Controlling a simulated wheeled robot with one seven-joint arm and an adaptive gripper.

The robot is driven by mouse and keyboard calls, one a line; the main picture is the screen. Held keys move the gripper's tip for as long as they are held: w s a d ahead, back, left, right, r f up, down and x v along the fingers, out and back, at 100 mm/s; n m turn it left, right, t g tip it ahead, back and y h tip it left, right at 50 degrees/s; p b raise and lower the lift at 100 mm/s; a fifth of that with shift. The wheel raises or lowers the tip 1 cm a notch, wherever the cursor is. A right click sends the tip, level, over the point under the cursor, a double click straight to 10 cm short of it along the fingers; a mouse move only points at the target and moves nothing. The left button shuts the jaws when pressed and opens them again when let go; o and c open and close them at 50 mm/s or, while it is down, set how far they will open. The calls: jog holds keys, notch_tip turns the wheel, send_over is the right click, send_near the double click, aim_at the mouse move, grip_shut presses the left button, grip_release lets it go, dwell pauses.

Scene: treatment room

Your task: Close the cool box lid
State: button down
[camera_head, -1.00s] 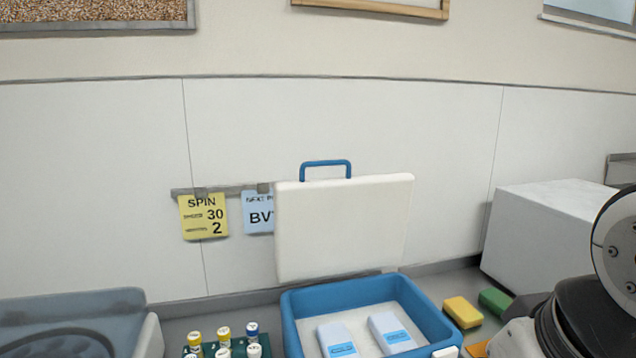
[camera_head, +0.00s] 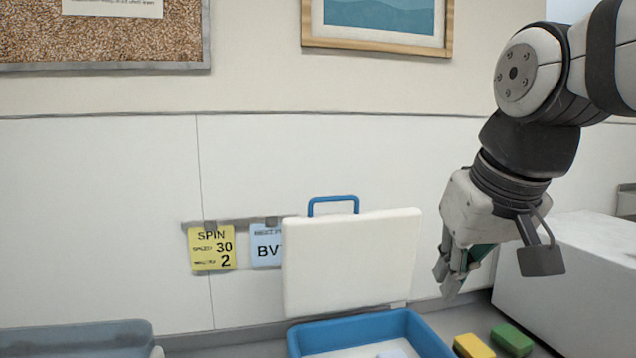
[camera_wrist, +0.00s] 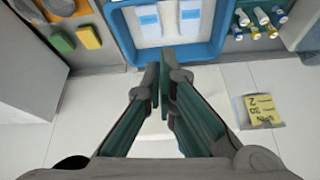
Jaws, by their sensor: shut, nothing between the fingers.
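The cool box (camera_head: 372,329) is blue, with its white lid (camera_head: 350,262) standing open and upright at the back near the wall. A blue handle (camera_head: 333,199) is on the lid's top edge. Light packs with blue labels lie inside the box, seen in the wrist view (camera_wrist: 190,18). My gripper (camera_head: 447,284) is to the right of the lid, pointing down, apart from it in the head view. In the wrist view the fingertips (camera_wrist: 165,68) are together and empty, and the fingers partly hide the lid behind them.
A yellow sponge (camera_head: 473,346) and a green sponge (camera_head: 511,339) lie right of the box. A white block-shaped unit (camera_head: 570,280) stands farther right. A tray (camera_head: 80,338) is at the lower left. Capped vials (camera_wrist: 262,16) stand beside the box.

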jog(key=w+a+r+n+p, duration=0.1)
jog(key=w+a+r, duration=0.3)
jog(key=w, duration=0.5)
jog(key=w+a+r+t+y, duration=0.1)
jog(key=w+a+r, duration=0.2)
jog(key=w+r, duration=0.5)
jog(key=w+a+r+n+p, duration=0.1)
jog(key=w+a+r, duration=0.2)
jog(key=w, duration=0.8)
jog(key=shift+t, duration=0.3)
jog(key=shift+w+a+f+p, duration=0.15)
jog(key=shift+w+f+p, duration=0.3)
jog(key=shift+f, duration=1.15)
jog(key=shift+w+a+f+p, duration=0.2)
jog(key=shift+f+p, duration=0.3)
jog(key=shift+f, duration=1.05)
jog(key=shift+w+a+f+p, duration=0.1)
jog(key=shift+w+f+p, duration=0.35)
jog(key=shift+f, duration=1.15)
jog(key=shift+s, duration=0.15)
